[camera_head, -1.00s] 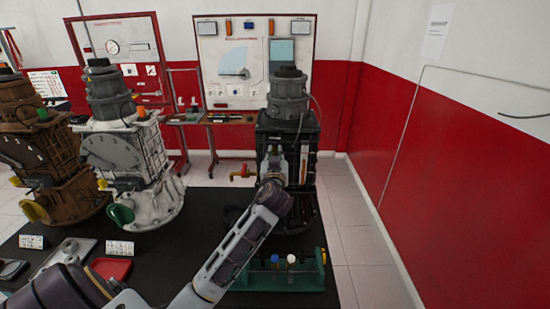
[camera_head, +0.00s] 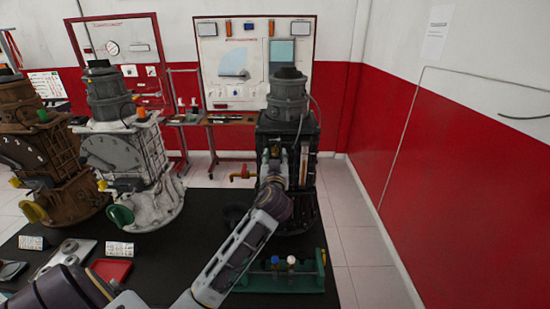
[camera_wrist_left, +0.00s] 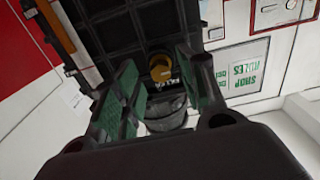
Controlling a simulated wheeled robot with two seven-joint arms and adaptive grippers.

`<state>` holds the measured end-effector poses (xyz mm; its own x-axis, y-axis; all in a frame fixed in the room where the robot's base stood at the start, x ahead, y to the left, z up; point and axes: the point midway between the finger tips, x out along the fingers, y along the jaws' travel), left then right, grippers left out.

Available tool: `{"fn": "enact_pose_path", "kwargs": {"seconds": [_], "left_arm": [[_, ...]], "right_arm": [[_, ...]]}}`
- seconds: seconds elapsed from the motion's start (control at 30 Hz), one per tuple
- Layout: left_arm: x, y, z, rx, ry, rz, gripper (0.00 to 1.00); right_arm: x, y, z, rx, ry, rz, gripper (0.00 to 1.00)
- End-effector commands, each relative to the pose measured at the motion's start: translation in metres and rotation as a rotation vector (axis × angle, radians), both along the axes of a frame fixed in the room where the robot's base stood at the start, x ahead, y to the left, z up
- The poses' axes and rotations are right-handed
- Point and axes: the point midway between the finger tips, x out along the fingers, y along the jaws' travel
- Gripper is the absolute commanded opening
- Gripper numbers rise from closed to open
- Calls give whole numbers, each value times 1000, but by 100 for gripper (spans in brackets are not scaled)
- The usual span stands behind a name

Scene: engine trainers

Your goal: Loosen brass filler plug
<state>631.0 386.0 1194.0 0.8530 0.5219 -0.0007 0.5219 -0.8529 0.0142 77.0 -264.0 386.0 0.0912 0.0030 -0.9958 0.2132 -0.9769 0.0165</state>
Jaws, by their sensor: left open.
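The brass filler plug (camera_wrist_left: 161,67) shows in the left wrist view as a round brass piece on the black ribbed engine housing (camera_wrist_left: 125,36). It lies between the tips of my left gripper (camera_wrist_left: 157,58), whose green-padded fingers are apart with nothing held. I cannot tell how far the tips reach along the plug. In the head view my left gripper (camera_head: 273,163) is in front of the black engine trainer (camera_head: 310,140), and the plug is hidden behind the gripper and arm. My right gripper is not in view.
A brass tap with a red part (camera_head: 243,175) sticks out left of the black engine. A green rack (camera_head: 300,283) stands on the black bench top below my arm. White (camera_head: 125,160) and brown (camera_head: 30,150) engine trainers stand to the left. A red tray (camera_head: 110,270) lies at lower left.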

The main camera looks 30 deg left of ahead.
Motion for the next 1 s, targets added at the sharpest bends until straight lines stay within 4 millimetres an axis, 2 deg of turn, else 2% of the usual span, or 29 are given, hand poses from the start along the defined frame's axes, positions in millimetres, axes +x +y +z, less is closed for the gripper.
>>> {"fn": "enact_pose_path", "kwargs": {"seconds": [0.7,1.0], "left_arm": [[-68,-41,-1,-4,2,1,41],[-88,-54,-1,-2,2,1,41]], "right_arm": [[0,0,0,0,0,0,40],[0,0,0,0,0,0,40]]}}
